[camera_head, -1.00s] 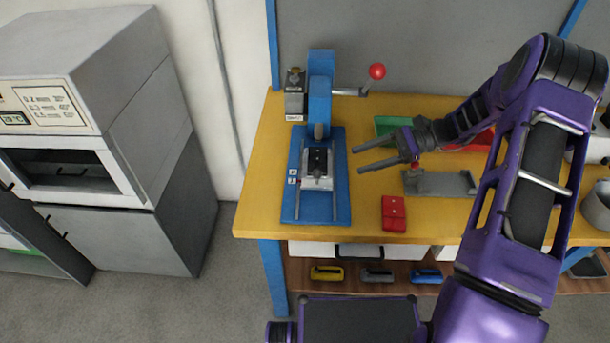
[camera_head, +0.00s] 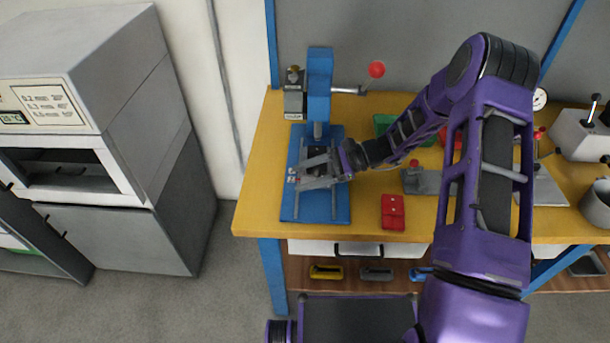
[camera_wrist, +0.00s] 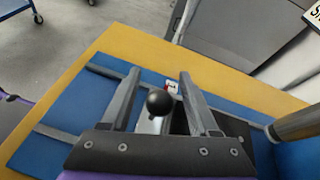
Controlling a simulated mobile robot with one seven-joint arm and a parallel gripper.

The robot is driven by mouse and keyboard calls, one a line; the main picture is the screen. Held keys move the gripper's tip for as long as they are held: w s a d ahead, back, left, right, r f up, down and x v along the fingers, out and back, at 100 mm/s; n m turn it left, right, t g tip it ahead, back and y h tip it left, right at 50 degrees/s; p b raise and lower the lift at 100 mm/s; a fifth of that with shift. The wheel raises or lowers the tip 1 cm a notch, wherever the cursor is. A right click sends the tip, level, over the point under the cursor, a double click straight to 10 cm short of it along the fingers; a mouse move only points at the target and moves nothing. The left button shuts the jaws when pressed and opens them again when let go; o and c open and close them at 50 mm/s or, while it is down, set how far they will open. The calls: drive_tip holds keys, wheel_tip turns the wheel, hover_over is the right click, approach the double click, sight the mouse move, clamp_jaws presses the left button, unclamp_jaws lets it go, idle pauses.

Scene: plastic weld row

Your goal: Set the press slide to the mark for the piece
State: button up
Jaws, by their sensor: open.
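The blue press (camera_head: 319,90) stands at the left end of the yellow bench, with a red ball-tipped lever at its upper right. Its blue base plate (camera_head: 315,212) carries two rails. The press slide lies between the rails, mostly hidden behind my gripper (camera_head: 302,175) in the head view. In the wrist view, a black ball knob (camera_wrist: 159,102) on the slide sits between the fingers of my open gripper (camera_wrist: 158,76). I cannot tell whether either finger touches it. A small white label with red (camera_wrist: 172,87) shows just beyond the knob; its marking is unreadable.
A red block (camera_head: 393,212) and a grey fixture (camera_head: 425,180) lie right of the press. A green piece (camera_head: 388,124) is behind my arm. A grey oven-like cabinet (camera_head: 95,170) stands left of the bench. The bench front near the press is clear.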

clamp_jaws()
idle(1.4)
